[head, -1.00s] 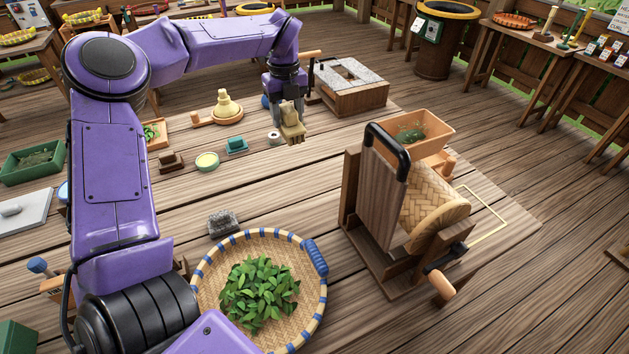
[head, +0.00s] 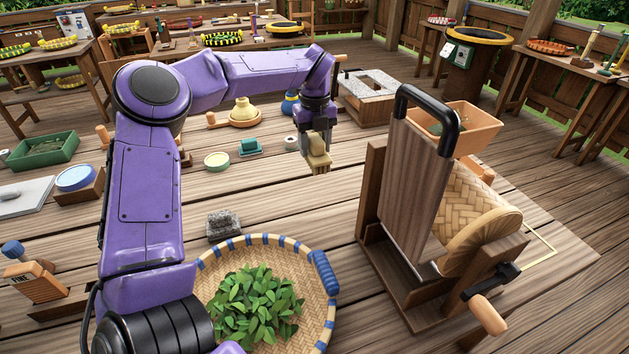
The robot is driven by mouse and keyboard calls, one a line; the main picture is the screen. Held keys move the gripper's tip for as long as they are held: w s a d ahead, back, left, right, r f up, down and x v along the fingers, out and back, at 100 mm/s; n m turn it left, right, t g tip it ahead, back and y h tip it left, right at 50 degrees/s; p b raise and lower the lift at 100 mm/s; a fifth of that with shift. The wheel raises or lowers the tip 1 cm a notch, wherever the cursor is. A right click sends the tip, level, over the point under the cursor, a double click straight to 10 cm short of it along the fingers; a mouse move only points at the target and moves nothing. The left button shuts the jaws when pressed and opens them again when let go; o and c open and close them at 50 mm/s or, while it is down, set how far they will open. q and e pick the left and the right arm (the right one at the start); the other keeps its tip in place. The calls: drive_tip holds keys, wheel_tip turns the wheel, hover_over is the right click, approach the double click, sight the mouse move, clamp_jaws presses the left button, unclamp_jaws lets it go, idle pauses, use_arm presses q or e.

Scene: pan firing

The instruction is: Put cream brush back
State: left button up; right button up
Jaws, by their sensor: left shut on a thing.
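My left gripper (head: 318,140) points down over the table, to the right of the small white roll. It is shut on the cream brush (head: 318,160), a small pale block with a darker lower part, held at the fingertips. I cannot tell whether the brush touches the table or hangs just above it. My right gripper is not in the head view.
A round basket of green leaves (head: 325,315) stands at the front. A wooden winnowing machine (head: 412,185) with a crank stands to the right. A white roll (head: 291,143), teal brush (head: 250,147) and pale green bowl (head: 217,160) lie left of my gripper.

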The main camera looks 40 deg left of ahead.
use_arm(q)
wheel_tip(320, 180, down, 18)
drive_tip(key=b, duration=0.4)
drive_tip(key=shift+s+r+b, duration=0.1)
drive_tip(key=shift+b, duration=0.25)
drive_tip(key=shift+f, duration=0.25)
drive_tip(key=shift+f+b, duration=0.25)
drive_tip(key=shift+b, duration=0.05)
drive_tip(key=o, duration=0.9)
drive_tip(key=shift+o, duration=0.2)
drive_tip(key=shift+r, duration=0.1)
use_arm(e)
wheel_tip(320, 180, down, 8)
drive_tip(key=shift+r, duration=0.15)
use_arm(q)
wheel_tip(320, 180, up, 11)
drive_tip(key=b, duration=0.1)
drive_tip(key=shift+w+a+f, duration=0.15)
drive_tip(key=shift+w+f, duration=0.05)
drive_tip(key=shift+w, duration=0.05)
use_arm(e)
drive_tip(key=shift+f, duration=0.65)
